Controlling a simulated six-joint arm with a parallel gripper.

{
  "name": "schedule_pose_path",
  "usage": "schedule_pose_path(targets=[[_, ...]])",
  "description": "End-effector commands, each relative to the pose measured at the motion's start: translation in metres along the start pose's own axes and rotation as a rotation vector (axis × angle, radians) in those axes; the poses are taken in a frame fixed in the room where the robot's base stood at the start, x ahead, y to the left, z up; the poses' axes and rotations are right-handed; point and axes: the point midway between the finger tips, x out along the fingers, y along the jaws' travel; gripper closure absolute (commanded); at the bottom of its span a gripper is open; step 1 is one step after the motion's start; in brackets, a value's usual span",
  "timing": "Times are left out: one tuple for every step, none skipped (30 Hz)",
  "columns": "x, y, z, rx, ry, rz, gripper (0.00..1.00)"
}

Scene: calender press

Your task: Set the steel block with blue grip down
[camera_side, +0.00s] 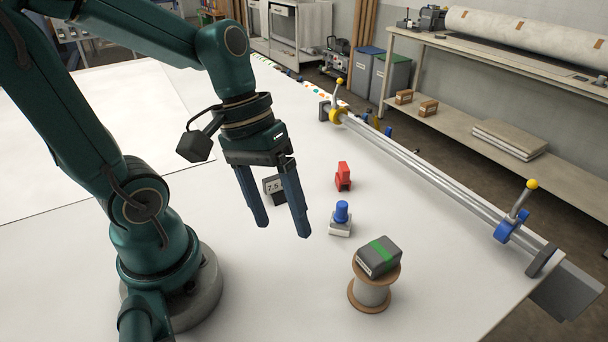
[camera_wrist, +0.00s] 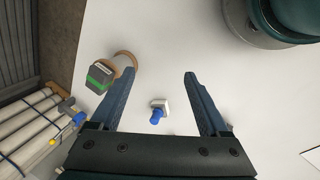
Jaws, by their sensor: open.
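The steel block with blue grip (camera_side: 340,229) stands upright on the white table, its blue knob on top. My gripper (camera_side: 281,231) is open and empty. In the side view its fingers point down, left of the block and apart from it. In the wrist view both fingertips of my gripper (camera_wrist: 161,74) are spread wide.
A wooden spool (camera_side: 372,290) carries a grey box with a green band (camera_side: 378,257) close to the block. A red object (camera_side: 343,177) and a sign reading 7.5 (camera_side: 273,187) stand behind. A metal roller (camera_side: 430,176) runs along the table's right edge.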

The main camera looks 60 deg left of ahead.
Motion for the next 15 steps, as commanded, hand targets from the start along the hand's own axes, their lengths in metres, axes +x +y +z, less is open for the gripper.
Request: schedule_pose_path(targets=[[-0.007,0.000,0.001,0.112,0.077,-0.037,0.21],[-0.011,-0.001,0.001,0.170,0.117,-0.060,0.21],[-0.017,-0.002,0.001,0.239,0.171,-0.086,0.21],[-0.021,-0.002,0.000,0.286,0.210,-0.104,0.21],[-0.025,-0.003,-0.001,0.329,0.246,-0.120,0.21],[-0.029,-0.003,-0.002,0.379,0.289,-0.137,0.21],[-0.033,-0.003,-0.002,0.412,0.318,-0.148,0.21],[-0.036,-0.003,-0.003,0.439,0.344,-0.157,0.21],[-0.039,-0.003,-0.004,0.468,0.374,-0.167,0.21],[-0.041,-0.003,-0.005,0.486,0.392,-0.173,0.21],[-0.043,-0.003,-0.005,0.500,0.405,-0.177,0.21],[-0.045,-0.003,-0.005,0.512,0.419,-0.183,0.21],[-0.045,-0.003,-0.006,0.519,0.426,-0.184,0.21],[-0.046,-0.003,-0.006,0.523,0.430,-0.186,0.21],[-0.046,-0.003,-0.006,0.525,0.432,-0.187,0.21]])
